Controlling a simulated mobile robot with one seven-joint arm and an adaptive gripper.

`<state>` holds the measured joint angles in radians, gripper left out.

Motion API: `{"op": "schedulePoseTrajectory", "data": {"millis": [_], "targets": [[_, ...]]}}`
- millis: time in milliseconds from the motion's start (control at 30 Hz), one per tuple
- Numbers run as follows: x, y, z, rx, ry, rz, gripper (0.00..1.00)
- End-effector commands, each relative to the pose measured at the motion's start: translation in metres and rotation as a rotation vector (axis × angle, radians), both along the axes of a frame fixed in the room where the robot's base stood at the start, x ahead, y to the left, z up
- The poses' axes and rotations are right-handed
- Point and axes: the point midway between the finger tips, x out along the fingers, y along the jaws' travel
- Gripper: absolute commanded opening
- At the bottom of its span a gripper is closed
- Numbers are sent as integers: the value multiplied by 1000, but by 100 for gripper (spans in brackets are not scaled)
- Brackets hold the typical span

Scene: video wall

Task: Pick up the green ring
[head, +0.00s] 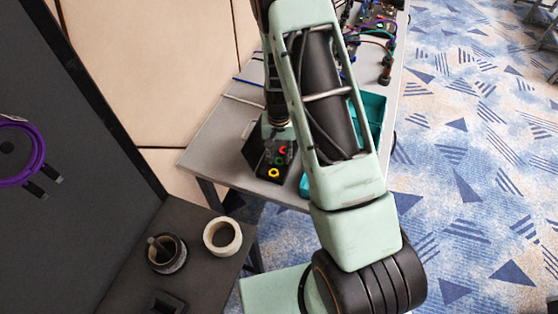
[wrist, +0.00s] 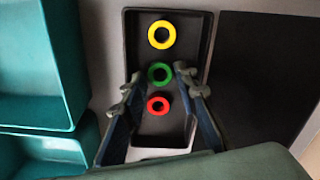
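The green ring (wrist: 159,74) lies in a dark tray (wrist: 135,22) between a yellow ring (wrist: 161,35) and a red ring (wrist: 158,106) in the wrist view. My gripper (wrist: 158,80) is open above the tray, with one finger on each side of the green ring. I cannot tell whether the fingers touch it. In the head view the green ring (head: 280,161) shows small between the red ring (head: 283,150) and the yellow ring (head: 274,173). My gripper (head: 278,150) is over the tray there, partly hidden by my own arm.
Teal bins (wrist: 38,60) stand left of the tray in the wrist view; a teal bin (head: 372,110) shows behind my arm in the head view. The grey table (head: 215,150) has cables at its far end. A tape roll (head: 222,236) and a dark cup (head: 167,254) stand on a nearer dark surface.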

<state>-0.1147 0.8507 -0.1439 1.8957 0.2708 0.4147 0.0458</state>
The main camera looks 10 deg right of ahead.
Motion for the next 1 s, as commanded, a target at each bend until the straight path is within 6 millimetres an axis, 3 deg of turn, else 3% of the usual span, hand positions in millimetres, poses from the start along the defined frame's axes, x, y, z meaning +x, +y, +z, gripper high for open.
{"op": "schedulePoseTrajectory", "data": {"millis": [367,500,1000], "targets": [[0,0,-11,0,-1,1,28],[0,0,-11,0,-1,1,15],[1,0,-4,0,-3,0,14]]}}
